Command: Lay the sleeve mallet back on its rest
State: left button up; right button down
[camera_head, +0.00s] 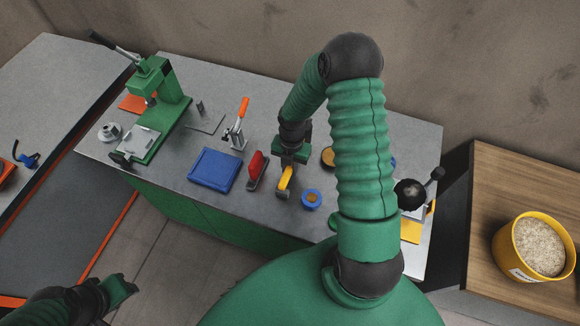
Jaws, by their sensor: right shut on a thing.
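My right gripper (290,156) is over the middle of the grey bench, pointing down. It is shut on what appears to be the sleeve mallet, a yellow-ended piece (285,180) with dark parts just below the fingers. The fingers and wrist hide much of it, and I cannot tell whether it touches the bench. No rest for the mallet can be picked out with certainty. My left gripper (123,288) is low at the left over the floor, away from the bench; its jaw opening is unclear.
A green press (156,105) and an orange-handled clamp (238,125) stand farther left.

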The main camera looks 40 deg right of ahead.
jog(key=shift+f+b, duration=0.3)
jog(key=shift+f, duration=0.35)
jog(key=c, duration=1.1)
grip_release()
jog(key=shift+c, duration=0.2)
jog(key=r+p, duration=0.8)
jog(key=shift+w+d+r, duration=0.1)
jog(key=shift+d+r, duration=0.05)
jog(key=shift+d, duration=0.1)
